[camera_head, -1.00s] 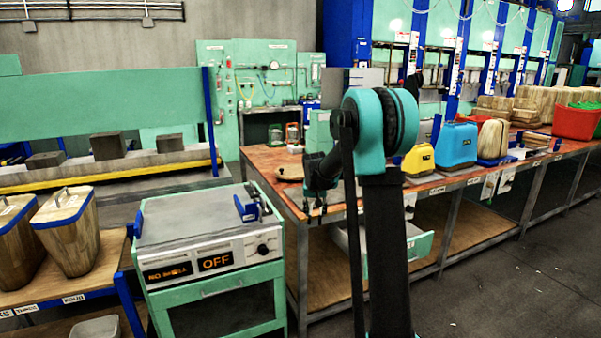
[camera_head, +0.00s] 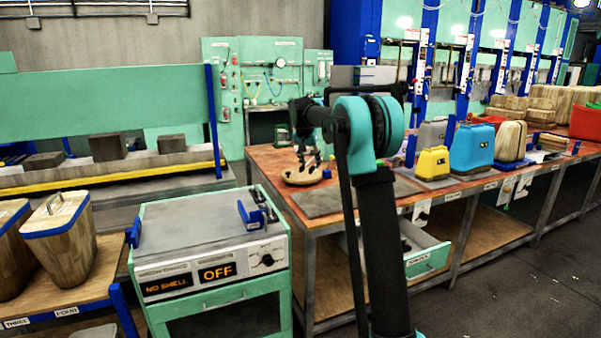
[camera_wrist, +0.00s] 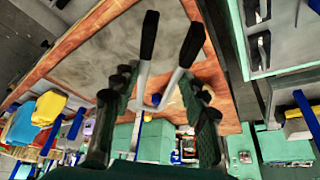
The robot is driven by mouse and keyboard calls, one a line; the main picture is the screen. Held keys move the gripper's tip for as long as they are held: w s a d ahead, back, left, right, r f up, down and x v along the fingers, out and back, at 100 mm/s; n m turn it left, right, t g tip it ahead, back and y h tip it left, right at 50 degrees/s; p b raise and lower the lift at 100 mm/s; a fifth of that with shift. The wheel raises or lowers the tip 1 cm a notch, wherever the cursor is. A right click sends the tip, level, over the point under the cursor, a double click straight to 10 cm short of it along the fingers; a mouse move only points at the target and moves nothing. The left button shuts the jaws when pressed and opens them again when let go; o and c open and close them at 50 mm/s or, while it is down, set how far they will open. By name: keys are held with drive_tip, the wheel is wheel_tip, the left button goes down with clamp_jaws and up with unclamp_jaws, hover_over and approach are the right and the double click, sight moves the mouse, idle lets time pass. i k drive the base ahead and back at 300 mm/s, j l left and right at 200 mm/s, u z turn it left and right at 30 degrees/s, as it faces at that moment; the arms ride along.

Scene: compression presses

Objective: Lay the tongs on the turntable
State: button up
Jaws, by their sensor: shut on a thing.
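The turntable (camera_head: 293,180) is a round wooden disc at the far left of the orange-red workbench in the head view. Dark parts of my gripper (camera_head: 309,160) show above it; whether they touch it cannot be told. In the wrist view my gripper (camera_wrist: 160,82) is shut on the tongs. The tongs (camera_wrist: 144,78) have silver arms that spread in a V, with black ends (camera_wrist: 148,35) pointing away from the gripper. Their inner end is partly hidden between the dark green fingers. I cannot make out the turntable in the wrist view.
A grey mat (camera_head: 325,203) lies on the bench, near a small blue object (camera_head: 327,174). Yellow (camera_head: 433,162) and blue (camera_head: 474,144) containers stand to the right. An open drawer (camera_head: 425,258) juts out below. A device reading OFF (camera_head: 217,272) stands left.

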sight(303, 175)
drive_tip(key=i, duration=1.2)
